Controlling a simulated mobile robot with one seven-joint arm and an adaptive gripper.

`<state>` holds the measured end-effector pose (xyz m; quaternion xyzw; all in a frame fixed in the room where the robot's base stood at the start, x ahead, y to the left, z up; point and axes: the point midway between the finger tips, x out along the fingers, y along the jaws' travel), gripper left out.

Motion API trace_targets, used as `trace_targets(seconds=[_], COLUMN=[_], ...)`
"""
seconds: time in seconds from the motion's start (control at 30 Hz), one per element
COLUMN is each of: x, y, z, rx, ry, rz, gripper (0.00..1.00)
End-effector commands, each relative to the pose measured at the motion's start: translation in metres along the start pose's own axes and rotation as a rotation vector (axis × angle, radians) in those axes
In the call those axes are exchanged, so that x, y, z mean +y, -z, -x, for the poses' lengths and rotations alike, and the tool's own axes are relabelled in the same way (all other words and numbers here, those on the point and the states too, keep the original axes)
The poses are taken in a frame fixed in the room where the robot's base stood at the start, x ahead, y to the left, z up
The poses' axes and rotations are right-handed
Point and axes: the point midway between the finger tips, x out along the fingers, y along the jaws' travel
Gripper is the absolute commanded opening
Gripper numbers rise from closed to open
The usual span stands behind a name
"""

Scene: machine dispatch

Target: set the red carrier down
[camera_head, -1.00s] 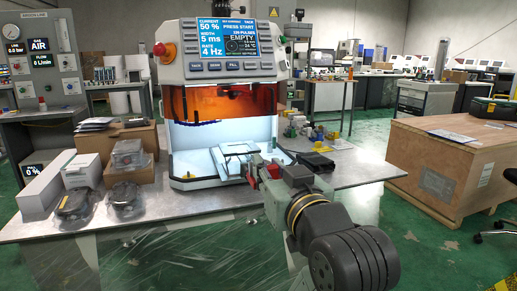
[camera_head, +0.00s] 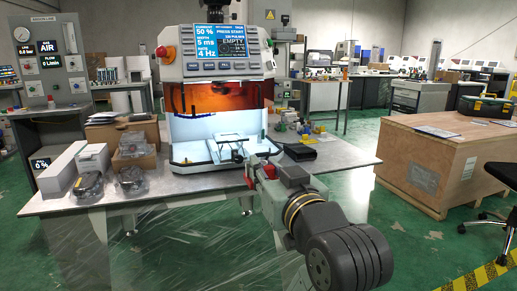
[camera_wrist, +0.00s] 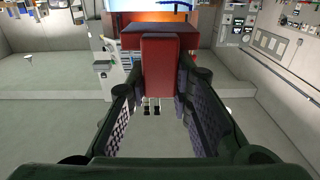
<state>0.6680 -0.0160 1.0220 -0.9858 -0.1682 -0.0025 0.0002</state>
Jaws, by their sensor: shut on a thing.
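The red carrier (camera_wrist: 160,68) is between the two fingers of my gripper (camera_wrist: 159,88) in the wrist view. It has a long red block and a wider, darker red part at its far end. My gripper is shut on it. In the head view my gripper (camera_head: 252,170) is in front of the lit machine (camera_head: 222,68). The carrier is mostly hidden there by the gripper and wrist. A white stand with a flat top (camera_head: 226,142) is inside the machine's open chamber. I see no contact between the carrier and any surface.
The metal table (camera_head: 335,171) bears boxes (camera_head: 62,168) and wrapped dark items (camera_head: 132,180) on the left. A black case (camera_head: 300,152) and small coloured parts lie at its right. A wooden crate (camera_head: 440,170) stands to the right, with green floor between.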

Motion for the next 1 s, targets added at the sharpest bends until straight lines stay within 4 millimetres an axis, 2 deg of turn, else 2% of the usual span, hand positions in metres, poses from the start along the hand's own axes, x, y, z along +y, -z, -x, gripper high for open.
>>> trace_targets(seconds=[0.27, 0.37, 0.47, 0.6, 0.7, 0.87, 1.0], x=[-0.019, -0.031, -0.045, -0.066, -0.079, -0.095, -0.100], y=[-0.038, -0.064, -0.098, -0.159, -0.205, -0.281, -0.346], z=[-0.052, -0.077, -0.103, -0.134, -0.148, -0.157, -0.152], rx=[-0.010, -0.013, -0.015, -0.018, -0.018, -0.019, -0.019], ry=[0.109, 0.154, 0.192, 0.224, 0.228, 0.210, 0.176], rz=[-0.006, -0.007, -0.007, -0.006, -0.004, 0.000, 0.004], gripper=[0.00, 0.00, 0.00, 0.00, 0.00, 0.00, 0.00])
